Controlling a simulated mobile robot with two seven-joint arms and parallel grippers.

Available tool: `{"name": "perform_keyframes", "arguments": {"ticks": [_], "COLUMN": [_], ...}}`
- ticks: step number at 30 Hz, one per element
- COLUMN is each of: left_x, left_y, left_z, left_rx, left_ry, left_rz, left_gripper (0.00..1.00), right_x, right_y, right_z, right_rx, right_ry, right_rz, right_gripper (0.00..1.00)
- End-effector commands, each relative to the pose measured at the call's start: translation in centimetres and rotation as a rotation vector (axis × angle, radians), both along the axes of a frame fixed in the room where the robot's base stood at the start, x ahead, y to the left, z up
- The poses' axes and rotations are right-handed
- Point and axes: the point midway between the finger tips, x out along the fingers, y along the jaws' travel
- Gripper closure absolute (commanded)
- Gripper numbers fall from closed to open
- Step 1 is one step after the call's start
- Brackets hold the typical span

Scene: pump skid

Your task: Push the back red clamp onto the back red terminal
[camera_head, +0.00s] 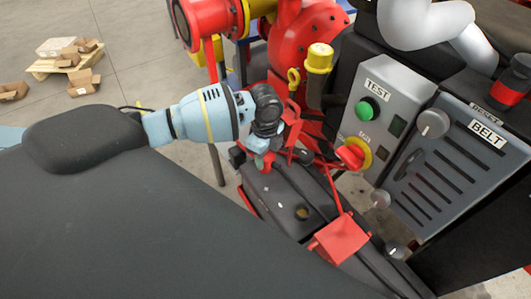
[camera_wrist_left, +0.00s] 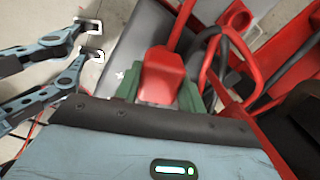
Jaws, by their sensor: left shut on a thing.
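My left gripper (camera_head: 264,160) reaches in from the left, over the far end of a dark battery-like box (camera_head: 283,200). In the left wrist view its green fingertips (camera_wrist_left: 163,92) are shut on either side of a red block, which looks like the back red clamp (camera_wrist_left: 163,72). The back red terminal cannot be made out, and contact with it cannot be judged. A second red clamp-like block (camera_head: 340,238) sits at the near end of the box. A grey-blue two-fingered gripper, apparently my right (camera_wrist_left: 97,40), stands open and empty at the left of the wrist view.
A grey control box (camera_head: 385,110) with a green button and a red knob stands right of the battery-like box. A slatted BELT panel (camera_head: 440,165) is beyond it. Red pump parts (camera_head: 305,45) rise behind. A pallet with cartons (camera_head: 66,60) is far left on open floor.

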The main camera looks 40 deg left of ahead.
Motion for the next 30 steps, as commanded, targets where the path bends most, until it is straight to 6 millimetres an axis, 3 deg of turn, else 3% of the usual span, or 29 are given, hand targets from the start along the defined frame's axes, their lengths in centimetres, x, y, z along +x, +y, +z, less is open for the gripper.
{"name": "perform_keyframes", "arguments": {"ticks": [5,6,12,22,30], "left_x": [0.0,0.0,0.0,0.0,0.1], "left_y": [0.0,0.0,0.0,0.0,0.0], "left_z": [0.0,0.0,0.0,0.3,4.4], "left_rx": [0.0,0.0,0.0,0.0,0.001], "left_ry": [0.001,0.001,0.001,0.0,-0.004], "left_rz": [0.0,0.0,0.0,0.0,0.0], "left_gripper": [0.91,0.59,0.35,0.35,0.35], "right_x": [0.0,0.0,0.0,0.1,0.5], "right_y": [0.0,0.1,0.3,0.3,0.2], "right_z": [0.0,0.0,0.0,0.1,0.6], "right_rx": [0.001,0.002,0.007,0.009,0.005], "right_ry": [0.0,0.0,0.0,-0.001,-0.014], "right_rz": [-0.001,-0.002,-0.009,-0.011,-0.006], "right_gripper": [0.64,0.64,0.64,0.64,0.64]}}
